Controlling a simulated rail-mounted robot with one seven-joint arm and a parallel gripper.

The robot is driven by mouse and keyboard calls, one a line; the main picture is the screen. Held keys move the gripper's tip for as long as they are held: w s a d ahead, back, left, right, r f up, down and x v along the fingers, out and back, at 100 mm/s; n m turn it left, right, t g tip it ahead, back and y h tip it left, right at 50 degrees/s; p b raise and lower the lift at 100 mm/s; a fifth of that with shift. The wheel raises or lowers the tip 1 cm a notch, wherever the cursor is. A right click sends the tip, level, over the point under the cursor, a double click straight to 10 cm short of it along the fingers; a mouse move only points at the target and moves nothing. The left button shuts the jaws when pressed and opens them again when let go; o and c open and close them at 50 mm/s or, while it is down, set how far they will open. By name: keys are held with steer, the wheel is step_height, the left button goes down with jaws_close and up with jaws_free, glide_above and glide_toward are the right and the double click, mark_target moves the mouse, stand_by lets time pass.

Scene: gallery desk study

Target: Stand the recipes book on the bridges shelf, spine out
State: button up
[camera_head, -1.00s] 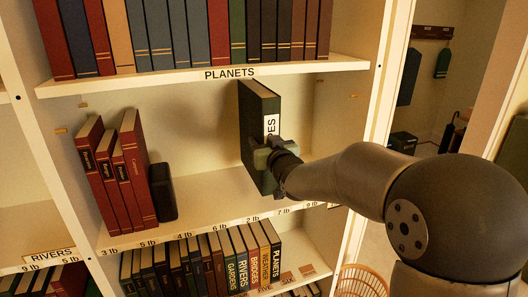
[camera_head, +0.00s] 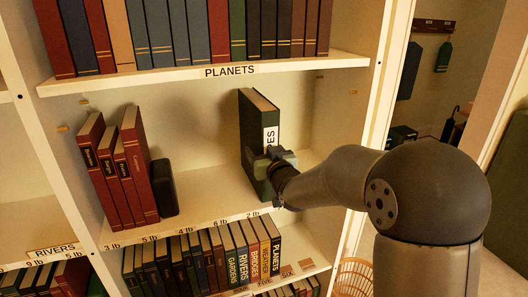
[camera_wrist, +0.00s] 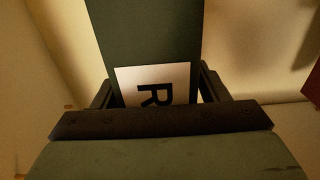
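My gripper (camera_head: 272,160) is shut on the book's spine side, one finger on each face. In the wrist view the book (camera_wrist: 146,30) is between the fingers, with an "R" on its label.
Red books (camera_head: 117,175) lean at the middle shelf's left, with a dark block (camera_head: 164,187) beside them. The shelf between block and held book is clear. A full row stands above the PLANETS label (camera_head: 230,71). The upright panel (camera_head: 382,90) is at right.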

steer(key=shift+r, duration=0.1)
steer(key=b+v, duration=0.3)
steer(key=v, duration=0.9)
steer(key=s+d+f+m+g+h, duration=0.3)
steer(key=s+d+f+g+h, duration=0.45)
steer(key=s+d+f, duration=0.45)
steer(key=s+d+f+g, duration=0.1)
steer(key=s+g, duration=0.3)
steer(key=s, duration=0.4)
steer(key=s+d+f+m+g, duration=0.1)
steer(key=s+f+g, duration=0.2)
steer(key=s, duration=0.6)
steer(key=shift+s+f+m+g, duration=0.3)
steer(key=shift+f+g, duration=0.1)
steer(key=shift+g, duration=0.35)
steer(key=shift+d+y, duration=0.1)
steer(key=shift+y, duration=0.15)
